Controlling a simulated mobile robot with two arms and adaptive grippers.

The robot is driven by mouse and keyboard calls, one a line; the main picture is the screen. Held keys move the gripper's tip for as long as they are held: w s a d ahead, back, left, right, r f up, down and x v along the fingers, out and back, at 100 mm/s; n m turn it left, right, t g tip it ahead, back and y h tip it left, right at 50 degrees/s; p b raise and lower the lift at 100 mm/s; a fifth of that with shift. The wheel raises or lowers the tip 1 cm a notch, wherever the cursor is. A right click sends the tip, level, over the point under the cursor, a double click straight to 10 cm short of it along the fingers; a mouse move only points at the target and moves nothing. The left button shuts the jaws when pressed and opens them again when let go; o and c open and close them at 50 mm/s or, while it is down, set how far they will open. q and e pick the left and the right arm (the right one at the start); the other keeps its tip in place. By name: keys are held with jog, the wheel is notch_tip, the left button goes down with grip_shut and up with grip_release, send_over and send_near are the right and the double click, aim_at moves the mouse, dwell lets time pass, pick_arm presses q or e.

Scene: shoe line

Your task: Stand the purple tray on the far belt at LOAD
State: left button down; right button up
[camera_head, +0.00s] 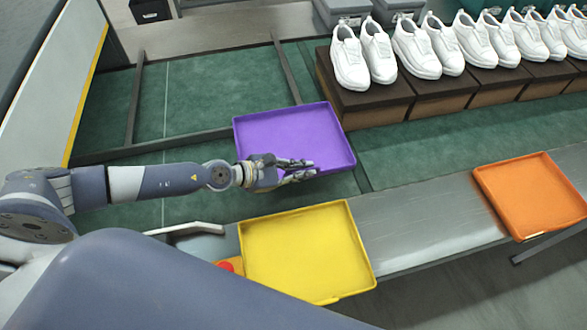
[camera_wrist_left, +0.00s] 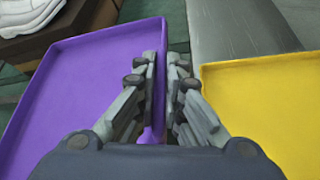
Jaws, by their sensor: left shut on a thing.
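The purple tray (camera_head: 290,135) is in the middle of the head view, over the green belt (camera_head: 440,150). My left gripper (camera_head: 300,172) is shut on the tray's near rim. In the left wrist view the fingers (camera_wrist_left: 165,85) close on both sides of the rim of the purple tray (camera_wrist_left: 85,95). The tray looks nearly level and empty. I cannot tell whether it touches the belt. No LOAD marking can be read. My right gripper is not in view.
A yellow tray (camera_head: 305,250) and an orange tray (camera_head: 533,195) lie on the near grey belt (camera_head: 425,215). White shoes (camera_head: 415,45) stand on brown boxes (camera_head: 365,100) at the back right. Dark bars (camera_head: 135,100) cross the green surface at left.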

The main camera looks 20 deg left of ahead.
pick_arm(q)
jog(key=shift+f+b, duration=3.15)
jog(key=shift+f, duration=1.7)
jog(key=shift+f, duration=0.15)
jog(key=c, duration=1.7)
grip_release()
